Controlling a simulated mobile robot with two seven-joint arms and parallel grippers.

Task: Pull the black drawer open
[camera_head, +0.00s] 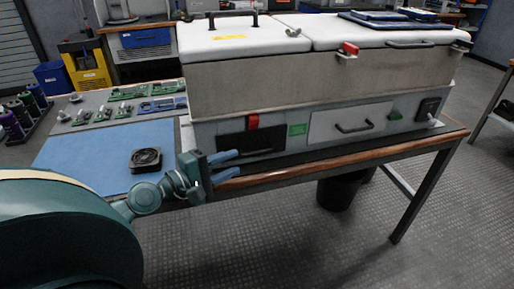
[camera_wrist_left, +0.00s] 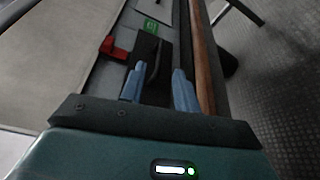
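The black drawer (camera_head: 232,143) is in the lower left front of the large grey cabinet (camera_head: 300,90), with a dark bar handle (camera_head: 258,152) on its face. It looks closed. My left gripper (camera_head: 232,164) is just in front of and below the drawer's left part, its blue fingers pointing right. In the left wrist view the gripper (camera_wrist_left: 158,82) has its two fingers apart with nothing gripped. The drawer (camera_wrist_left: 147,48) and its handle (camera_wrist_left: 154,62) show ahead, between the lines of the fingers; I cannot tell whether they touch. My right gripper is not in view.
A red latch (camera_head: 252,121) hangs above the drawer. A white drawer (camera_head: 350,123) is to its right. A black fan (camera_head: 146,159) lies on the blue mat (camera_head: 95,155) at left. The wooden table edge (camera_head: 330,160) runs below; open floor lies in front.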

